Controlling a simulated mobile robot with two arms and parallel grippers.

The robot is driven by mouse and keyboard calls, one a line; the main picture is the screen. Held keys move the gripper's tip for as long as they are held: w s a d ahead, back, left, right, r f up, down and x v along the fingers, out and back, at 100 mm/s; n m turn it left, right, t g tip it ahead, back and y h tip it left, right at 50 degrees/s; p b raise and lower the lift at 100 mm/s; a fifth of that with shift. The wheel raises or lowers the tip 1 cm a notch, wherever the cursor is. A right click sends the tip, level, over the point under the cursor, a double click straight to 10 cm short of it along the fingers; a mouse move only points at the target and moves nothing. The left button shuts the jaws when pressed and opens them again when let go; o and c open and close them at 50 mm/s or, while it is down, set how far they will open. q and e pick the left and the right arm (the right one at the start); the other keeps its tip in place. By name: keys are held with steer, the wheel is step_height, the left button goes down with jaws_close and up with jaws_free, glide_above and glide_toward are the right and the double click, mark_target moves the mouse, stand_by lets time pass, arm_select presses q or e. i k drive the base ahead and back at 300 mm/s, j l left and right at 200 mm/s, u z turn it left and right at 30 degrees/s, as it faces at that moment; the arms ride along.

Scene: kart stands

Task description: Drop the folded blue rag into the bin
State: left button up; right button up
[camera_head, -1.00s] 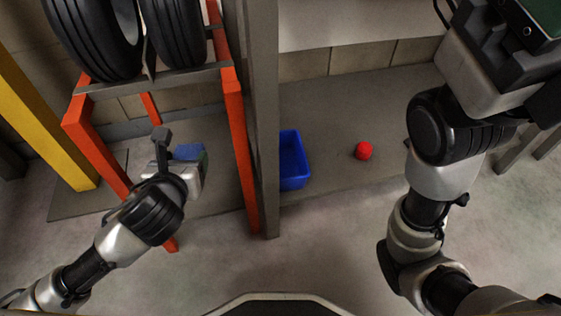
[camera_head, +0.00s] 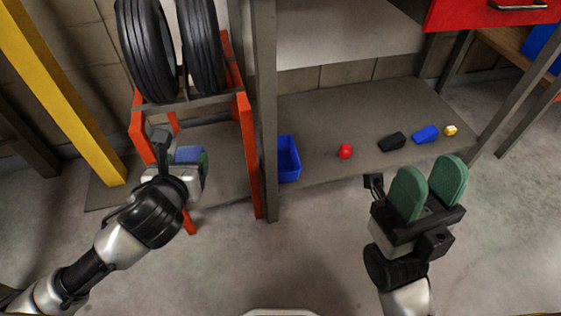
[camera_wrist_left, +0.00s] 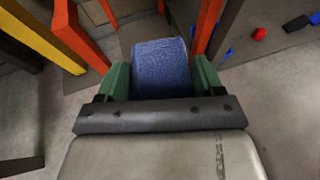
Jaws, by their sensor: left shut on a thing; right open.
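The folded blue rag (camera_wrist_left: 160,68) is held between the green fingers of my left gripper (camera_wrist_left: 160,80) in the left wrist view. In the head view the rag (camera_head: 189,154) shows just beyond my left gripper (camera_head: 190,162), in front of the orange tire stand. The blue bin (camera_head: 288,160) stands on the low grey shelf, to the right of the grey post. The rag is left of the post, apart from the bin. My right gripper (camera_head: 428,188) is open and empty, its green pads pointing up in the picture, in front of the shelf.
An orange stand (camera_head: 246,150) with black tires (camera_head: 150,50) is at the left. The grey post (camera_head: 267,120) stands between rag and bin. A red ball (camera_head: 345,151), a black block (camera_head: 392,142), a blue block (camera_head: 425,134) and a small yellow item (camera_head: 450,130) lie on the shelf.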

mark_target(279, 160)
steer(key=i+l+z, duration=0.1)
steer(key=z, duration=0.35)
steer(key=i+l+z, duration=0.1)
steer(key=z, duration=0.35)
steer(key=i+z, duration=0.1)
steer(key=z, duration=0.3)
steer(key=i+l+z, duration=0.2)
steer(key=i+z, duration=0.25)
steer(key=i+u, duration=0.15)
steer(key=u, duration=0.3)
steer(key=i+u, duration=0.1)
steer(key=u, duration=0.35)
steer(key=i+l+u, duration=0.1)
steer(key=u, duration=0.35)
steer(key=i+l+u, duration=0.1)
steer(key=u, duration=0.35)
steer(key=l, duration=0.1)
